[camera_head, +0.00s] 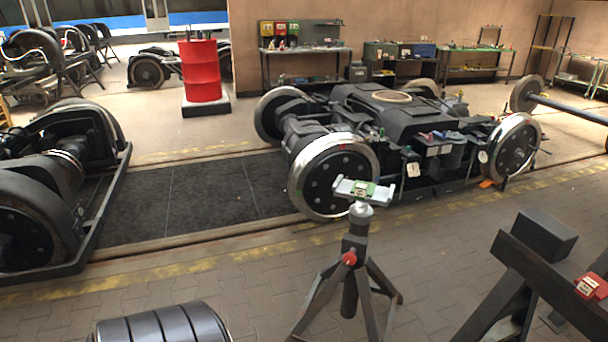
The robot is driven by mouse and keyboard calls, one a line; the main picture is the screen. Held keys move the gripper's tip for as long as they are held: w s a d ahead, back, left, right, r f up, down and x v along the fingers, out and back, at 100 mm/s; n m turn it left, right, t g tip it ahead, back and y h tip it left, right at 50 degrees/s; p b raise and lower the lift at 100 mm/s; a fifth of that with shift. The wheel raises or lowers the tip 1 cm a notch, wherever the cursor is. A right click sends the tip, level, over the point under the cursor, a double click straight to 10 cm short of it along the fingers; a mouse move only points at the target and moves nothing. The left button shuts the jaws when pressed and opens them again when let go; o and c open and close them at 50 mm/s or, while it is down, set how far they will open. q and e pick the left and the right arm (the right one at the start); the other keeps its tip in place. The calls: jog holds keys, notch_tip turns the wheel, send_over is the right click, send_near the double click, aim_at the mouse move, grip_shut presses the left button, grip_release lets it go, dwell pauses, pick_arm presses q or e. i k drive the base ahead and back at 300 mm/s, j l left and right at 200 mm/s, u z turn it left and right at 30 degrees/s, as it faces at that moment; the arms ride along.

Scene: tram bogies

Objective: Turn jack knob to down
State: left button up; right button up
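A dark tripod jack (358,242) stands upright on the paved floor, right of the picture's middle and near me. A small red knob (349,258) sits on its column, just above where the legs spread. I cannot tell which setting the knob is turned to. Neither of my grippers is in view, and nothing touches the jack.
A bogie (400,140) stands on the rails behind the jack, another (60,190) at left. A black trestle (560,260) with a red box (592,286) is at right. A dark ribbed cylinder (165,326) is at bottom left. A red drum (200,70) stands farther back.

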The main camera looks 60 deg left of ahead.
aim_at(350, 257)
jog(key=u, duration=1.45)
